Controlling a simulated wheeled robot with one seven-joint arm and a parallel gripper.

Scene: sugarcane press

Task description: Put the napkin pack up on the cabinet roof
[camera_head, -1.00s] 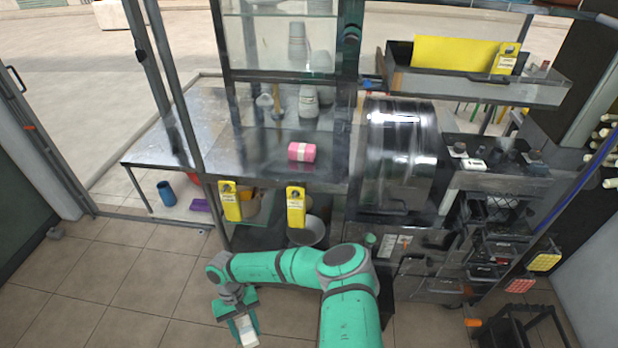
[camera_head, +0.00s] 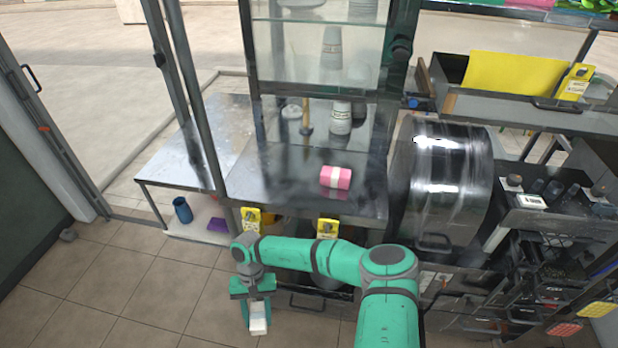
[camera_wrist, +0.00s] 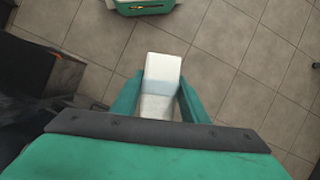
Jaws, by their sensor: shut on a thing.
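My gripper (camera_head: 258,314) hangs low over the floor in front of the counter, pointing down. It is shut on a small white pack with a pale blue band, which I take as the napkin pack (camera_head: 259,326). In the wrist view the napkin pack (camera_wrist: 161,81) sits between the two green fingers and sticks out beyond their tips. The glass-fronted cabinet (camera_head: 318,52) stands on the metal counter at the back, with cups on its shelves. Its roof is cut off by the top of the head view.
A pink roll with a white band (camera_head: 335,178) lies on the counter (camera_head: 285,185). A shiny metal drum (camera_head: 445,180) stands right of it. A yellow-backed tray (camera_head: 515,80) is at upper right. A blue cup (camera_head: 183,210) sits low at left. Open tiled floor (camera_head: 130,285) lies at left.

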